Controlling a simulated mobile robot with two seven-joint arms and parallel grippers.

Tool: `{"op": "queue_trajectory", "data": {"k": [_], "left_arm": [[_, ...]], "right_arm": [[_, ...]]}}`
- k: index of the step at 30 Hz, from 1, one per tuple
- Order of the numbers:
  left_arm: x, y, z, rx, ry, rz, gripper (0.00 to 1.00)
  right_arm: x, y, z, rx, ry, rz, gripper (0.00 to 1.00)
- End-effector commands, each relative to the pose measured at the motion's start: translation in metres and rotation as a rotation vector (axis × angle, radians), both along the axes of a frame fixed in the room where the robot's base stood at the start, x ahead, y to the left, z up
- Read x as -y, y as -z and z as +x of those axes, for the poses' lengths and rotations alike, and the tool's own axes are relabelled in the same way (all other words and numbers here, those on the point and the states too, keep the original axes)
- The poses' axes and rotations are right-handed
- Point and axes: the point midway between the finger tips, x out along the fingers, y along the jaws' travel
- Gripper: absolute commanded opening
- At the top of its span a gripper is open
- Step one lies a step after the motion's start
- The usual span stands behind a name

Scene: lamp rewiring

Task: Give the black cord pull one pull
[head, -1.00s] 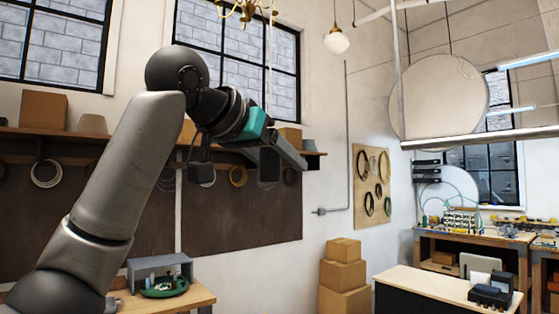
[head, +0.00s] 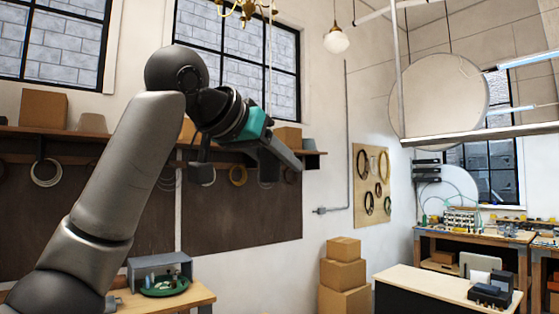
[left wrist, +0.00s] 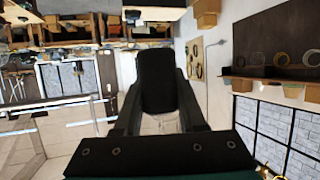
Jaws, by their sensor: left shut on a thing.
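My left gripper (head: 284,154) is on the raised left arm in the middle of the head view, in front of the wall shelf. In the left wrist view its two dark fingers (left wrist: 158,112) are shut on the black cord pull (left wrist: 158,75), a dark tapered piece between them. A thin pale cord (head: 269,65) hangs down in front of the window towards the gripper in the head view. The pull itself is hard to make out there against the dark board. My right gripper is in neither view.
A brass chandelier (head: 243,9) and a white globe lamp (head: 336,41) hang above. The wall shelf (head: 60,133) carries boxes, with wire coils below it. Stacked cartons (head: 343,275) stand on the floor, and a bench (head: 440,283) is at the lower right.

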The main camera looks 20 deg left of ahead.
Motion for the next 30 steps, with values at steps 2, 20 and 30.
{"op": "queue_trajectory", "data": {"k": [2, 20, 30], "left_arm": [[0.0, 0.005, 0.0, 0.0, 0.0, 0.0, 0.0], [0.0, 0.02, 0.0, -0.002, 0.0, 0.001, 0.0], [0.0, 0.003, 0.0, -0.002, 0.0, 0.001, 0.0]], "right_arm": [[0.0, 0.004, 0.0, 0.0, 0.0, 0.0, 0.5], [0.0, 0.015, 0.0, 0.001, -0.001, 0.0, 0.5], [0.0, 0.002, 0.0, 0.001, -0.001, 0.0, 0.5]]}}
